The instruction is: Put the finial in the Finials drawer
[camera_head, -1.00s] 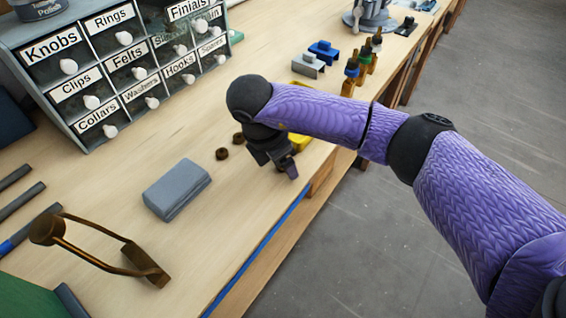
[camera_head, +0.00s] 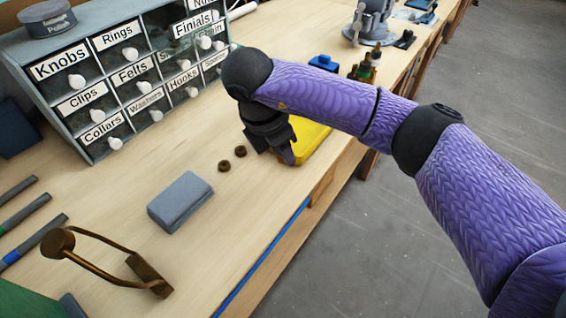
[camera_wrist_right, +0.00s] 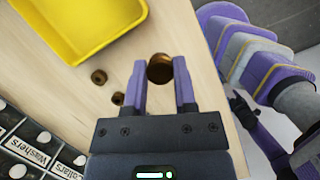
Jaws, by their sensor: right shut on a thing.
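My right gripper (camera_head: 283,155) is over the bench near its front edge, beside the yellow tray. The right wrist view shows its fingers (camera_wrist_right: 160,68) shut on a round, brown, brass-like piece, which looks like the finial (camera_wrist_right: 159,69). The piece is hidden in the head view. My left gripper is not in view.
The yellow tray (camera_head: 312,143) lies by the gripper, partly hidden by my arm. Two small brown rings (camera_head: 232,158) lie left of the gripper. A grey block (camera_head: 180,201) and a brass lamp frame (camera_head: 105,262) are nearer. Bare bench lies before the cabinet (camera_head: 75,128).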

